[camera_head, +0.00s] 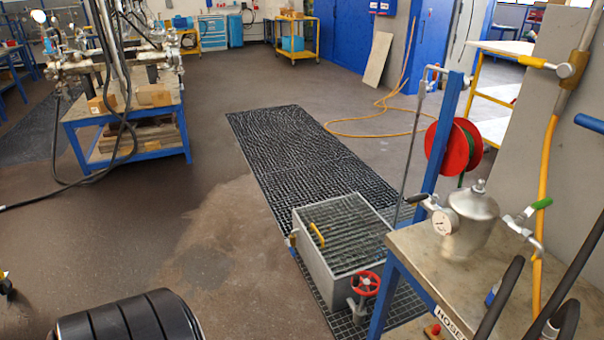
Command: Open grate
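A grey metal box (322,275) stands on the floor at lower centre right. A grate (355,232) of parallel bars covers its top and lies flat, so it looks closed. A yellow handle (317,235) sits at the grate's left side. A small yellow part (293,238) is on the box's left edge. A red handwheel valve (365,283) is at the box's front right corner. The box's inside is hidden under the grate. I cannot make out either of my grippers in this view, and nothing is touching the grate.
Dark floor grating (290,150) runs under and behind the box. A workbench (430,265) with a metal vessel (470,222) and a blue post (440,135) stands close on the right. A blue-framed table (125,135) is at left.

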